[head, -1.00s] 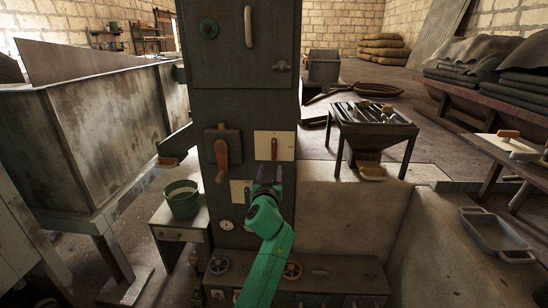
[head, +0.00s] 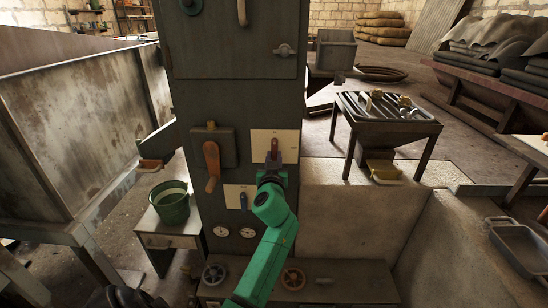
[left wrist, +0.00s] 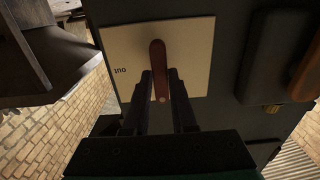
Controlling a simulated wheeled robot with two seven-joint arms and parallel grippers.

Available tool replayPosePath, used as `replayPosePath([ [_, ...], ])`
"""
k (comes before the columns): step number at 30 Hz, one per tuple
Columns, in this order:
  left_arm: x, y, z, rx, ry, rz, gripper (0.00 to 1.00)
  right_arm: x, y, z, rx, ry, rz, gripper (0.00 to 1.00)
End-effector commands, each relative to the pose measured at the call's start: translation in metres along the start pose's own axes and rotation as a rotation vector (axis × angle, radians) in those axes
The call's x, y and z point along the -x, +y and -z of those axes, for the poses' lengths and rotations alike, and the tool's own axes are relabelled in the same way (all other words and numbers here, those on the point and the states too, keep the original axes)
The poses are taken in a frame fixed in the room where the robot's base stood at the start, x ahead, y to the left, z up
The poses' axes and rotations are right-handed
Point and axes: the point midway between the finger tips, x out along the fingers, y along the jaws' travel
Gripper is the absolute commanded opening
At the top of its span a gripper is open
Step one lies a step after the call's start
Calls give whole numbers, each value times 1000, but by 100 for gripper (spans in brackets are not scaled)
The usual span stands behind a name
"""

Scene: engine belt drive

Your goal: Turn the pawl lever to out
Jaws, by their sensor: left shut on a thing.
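The pawl lever (head: 275,146) is a red-brown handle on a cream plate (head: 289,147) on the front of the dark cabinet. It stands about upright in the head view. In the left wrist view the lever (left wrist: 158,60) runs down between my fingers, and the plate (left wrist: 198,50) has "out" printed at its left edge. My left gripper (head: 273,166), on the green arm, is shut on the lever's lower part; it also shows in the left wrist view (left wrist: 162,98). The gripper hides the lever's lower end in the head view. My right gripper is not in view.
An orange-brown handle (head: 212,165) on a dark box is left of the plate. A green bucket (head: 170,206) stands on a small table at left.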

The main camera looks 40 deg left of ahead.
Motion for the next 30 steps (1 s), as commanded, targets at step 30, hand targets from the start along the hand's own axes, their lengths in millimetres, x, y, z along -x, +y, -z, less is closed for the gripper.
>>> replayPosePath([
  [30, 0, -2, 0, -474, -2, -1, 0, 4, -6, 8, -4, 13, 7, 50],
])
